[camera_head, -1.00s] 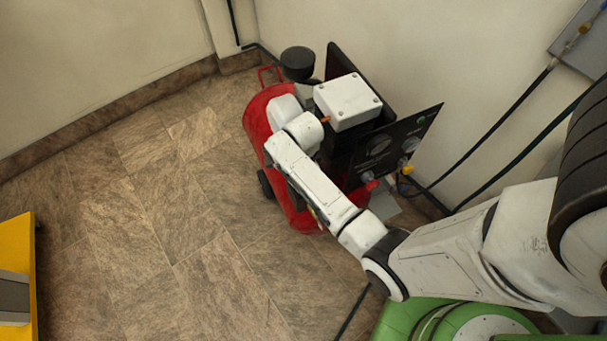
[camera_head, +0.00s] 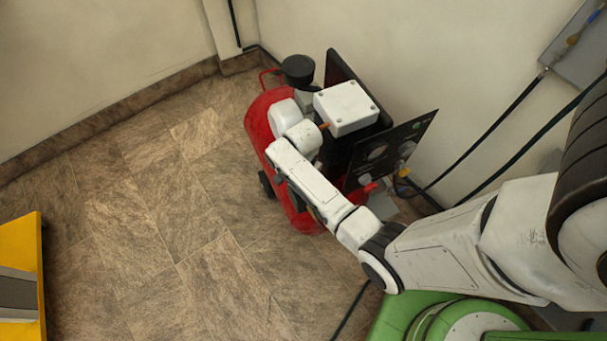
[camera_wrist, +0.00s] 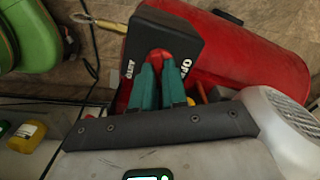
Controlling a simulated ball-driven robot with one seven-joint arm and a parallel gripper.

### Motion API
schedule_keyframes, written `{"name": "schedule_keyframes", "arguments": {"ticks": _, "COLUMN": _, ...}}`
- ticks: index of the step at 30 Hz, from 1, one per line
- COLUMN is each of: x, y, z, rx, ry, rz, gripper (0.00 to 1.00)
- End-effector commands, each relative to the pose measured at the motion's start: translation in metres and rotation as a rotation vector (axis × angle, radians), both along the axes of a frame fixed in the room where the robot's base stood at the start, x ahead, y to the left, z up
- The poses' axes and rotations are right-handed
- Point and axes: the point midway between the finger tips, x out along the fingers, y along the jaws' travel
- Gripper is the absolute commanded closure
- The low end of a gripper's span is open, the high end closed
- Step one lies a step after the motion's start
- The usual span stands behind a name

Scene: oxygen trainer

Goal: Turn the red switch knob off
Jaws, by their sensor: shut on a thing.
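The red switch knob (camera_wrist: 160,57) is on the face of a black switch box (camera_wrist: 188,24) in the wrist view. White lettering, partly hidden, shows on either side of the knob; the right-hand word looks like OFF. My gripper (camera_wrist: 159,70) has two teal fingers, one on each side of the knob, shut on it. The fingers hide part of the knob, so its exact angle is hard to tell. In the head view my own arm hides the knob and the gripper.
The red compressor tank (camera_head: 258,118) stands on the tiled floor near the wall. A white box (camera_head: 345,106) and a dark panel (camera_head: 402,140) stand beside my arm. Hoses (camera_head: 500,127) run along the wall. A yellow object (camera_head: 25,240) is at far left; open floor lies between.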

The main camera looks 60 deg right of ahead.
Motion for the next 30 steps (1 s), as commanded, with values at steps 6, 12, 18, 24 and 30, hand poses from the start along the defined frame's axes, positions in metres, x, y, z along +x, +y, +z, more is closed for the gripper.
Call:
{"name": "schedule_keyframes", "arguments": {"ticks": 6, "x": 0.0003, "y": 0.0001, "z": 0.0024, "rx": 0.001, "ry": 0.002, "rz": 0.203, "gripper": 1.00}}
{"name": "schedule_keyframes", "arguments": {"ticks": 12, "x": 0.0016, "y": 0.0005, "z": 0.0022, "rx": 0.001, "ry": 0.001, "rz": 0.394, "gripper": 1.00}}
{"name": "schedule_keyframes", "arguments": {"ticks": 18, "x": 0.0022, "y": 0.0004, "z": 0.0018, "rx": 0.000, "ry": 0.000, "rz": 0.583, "gripper": 1.00}}
{"name": "schedule_keyframes", "arguments": {"ticks": 24, "x": 0.0024, "y": 0.0008, "z": 0.0012, "rx": 0.001, "ry": 0.001, "rz": 0.762, "gripper": 1.00}}
{"name": "schedule_keyframes", "arguments": {"ticks": 30, "x": 0.0028, "y": 0.0014, "z": 0.0005, "rx": 0.001, "ry": 0.001, "rz": 0.911, "gripper": 1.00}}
